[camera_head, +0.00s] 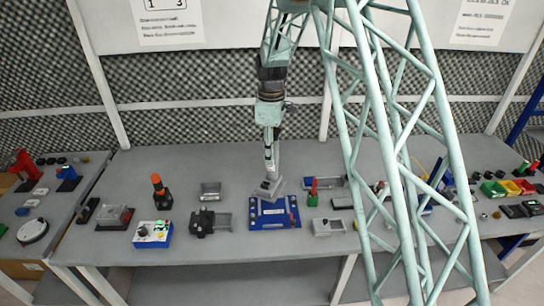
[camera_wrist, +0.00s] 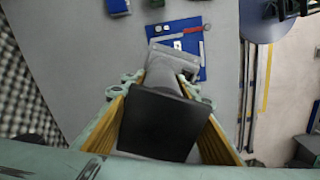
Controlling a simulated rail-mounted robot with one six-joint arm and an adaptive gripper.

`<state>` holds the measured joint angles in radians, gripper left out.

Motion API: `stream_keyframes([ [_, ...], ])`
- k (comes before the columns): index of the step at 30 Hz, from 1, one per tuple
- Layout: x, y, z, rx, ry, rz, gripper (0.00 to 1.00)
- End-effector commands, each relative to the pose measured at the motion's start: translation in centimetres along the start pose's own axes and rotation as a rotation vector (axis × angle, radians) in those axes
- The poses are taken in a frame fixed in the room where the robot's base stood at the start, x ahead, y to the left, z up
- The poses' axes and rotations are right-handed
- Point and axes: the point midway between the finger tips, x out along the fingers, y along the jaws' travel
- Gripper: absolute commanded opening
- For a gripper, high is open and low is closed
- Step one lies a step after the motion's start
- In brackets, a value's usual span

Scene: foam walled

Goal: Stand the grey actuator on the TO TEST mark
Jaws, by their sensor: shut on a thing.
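The grey actuator (camera_head: 268,187) is held in my gripper (camera_head: 270,152), over the back left part of a blue board in the camera_head view. In the camera_wrist view, the grey actuator (camera_wrist: 172,68) points away from the camera, with a black block at its near end. The yellow-lined fingers of my gripper (camera_wrist: 162,112) are on both sides of it. Its far flange overlaps the blue board in that view. I cannot tell whether it touches the board. No TO TEST lettering is readable.
The blue board (camera_head: 275,220) carries small tools; a red-ended wrench (camera_wrist: 193,29) shows on it. A black clamp-like device (camera_head: 201,222) stands to its left and a grey tray (camera_head: 328,227) to its right. A red-and-green item (camera_head: 313,192) is close by. Bare table lies behind the board.

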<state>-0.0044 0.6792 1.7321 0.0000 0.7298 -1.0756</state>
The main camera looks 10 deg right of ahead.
Motion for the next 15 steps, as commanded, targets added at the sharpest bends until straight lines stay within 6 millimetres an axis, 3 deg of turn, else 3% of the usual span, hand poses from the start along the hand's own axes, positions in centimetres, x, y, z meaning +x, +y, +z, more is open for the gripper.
stream_keyframes([
  [15, -0.1, 2.5, -1.1, 0.395, 0.001, 0.001, 0.0],
])
